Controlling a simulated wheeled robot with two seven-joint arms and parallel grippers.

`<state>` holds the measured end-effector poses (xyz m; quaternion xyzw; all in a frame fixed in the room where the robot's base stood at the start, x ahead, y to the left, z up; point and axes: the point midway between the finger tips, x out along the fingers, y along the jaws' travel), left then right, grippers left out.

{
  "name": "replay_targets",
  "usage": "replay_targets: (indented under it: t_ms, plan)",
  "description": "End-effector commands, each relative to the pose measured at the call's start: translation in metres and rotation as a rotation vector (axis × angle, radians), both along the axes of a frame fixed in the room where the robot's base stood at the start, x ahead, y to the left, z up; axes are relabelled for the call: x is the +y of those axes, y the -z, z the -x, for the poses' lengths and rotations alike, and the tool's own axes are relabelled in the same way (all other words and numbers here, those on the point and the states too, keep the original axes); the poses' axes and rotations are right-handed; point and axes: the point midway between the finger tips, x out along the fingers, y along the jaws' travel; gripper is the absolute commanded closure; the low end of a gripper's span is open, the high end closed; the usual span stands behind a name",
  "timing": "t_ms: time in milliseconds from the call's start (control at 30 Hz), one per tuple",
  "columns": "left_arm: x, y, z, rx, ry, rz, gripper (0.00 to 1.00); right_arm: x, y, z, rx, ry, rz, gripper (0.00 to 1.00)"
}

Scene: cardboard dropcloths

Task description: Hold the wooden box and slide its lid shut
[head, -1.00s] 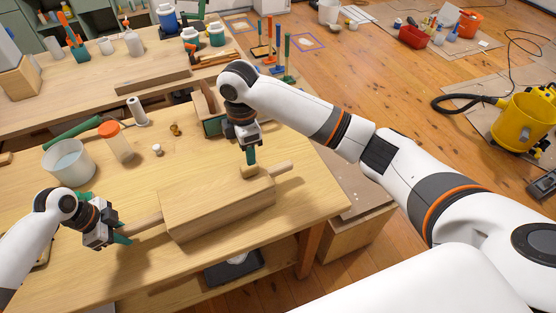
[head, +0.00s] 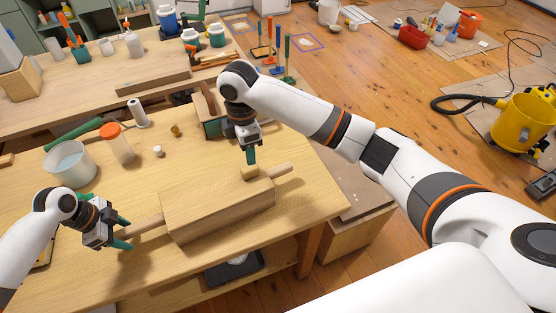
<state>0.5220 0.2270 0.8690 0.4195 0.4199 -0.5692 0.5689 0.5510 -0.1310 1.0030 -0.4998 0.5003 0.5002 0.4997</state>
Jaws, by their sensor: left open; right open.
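The wooden box (head: 222,212) lies on the workbench with a handle-like bar (head: 147,228) at its left end and another (head: 281,172) at its right end. A small block (head: 250,173) stands on its top near the right end. The lid's edges and any gap cannot be made out. My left gripper (head: 122,232) is open, its fingers on either side of the left bar; I cannot tell whether they touch it. My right gripper (head: 251,157) points down just at the small block; its fingers look close together from this side, and contact is unclear.
A green-sided crate (head: 207,110) is behind my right gripper.

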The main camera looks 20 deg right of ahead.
Motion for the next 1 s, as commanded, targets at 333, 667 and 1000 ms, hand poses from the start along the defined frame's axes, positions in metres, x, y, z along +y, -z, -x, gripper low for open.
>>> replay_targets:
  t_ms: [333,667,1000]
  plan:
    - [0.000,-0.033,0.000,-0.001,0.000,0.001,0.44,0.000,-0.030,0.000,0.000,0.000,0.000,0.53]
    - [0.000,-0.059,0.000,0.001,0.000,0.000,0.44,0.000,-0.054,0.000,0.000,0.000,0.000,0.53]
    - [0.000,-0.070,0.000,0.001,0.000,0.000,0.44,0.000,-0.064,0.000,0.000,0.000,0.000,0.53]
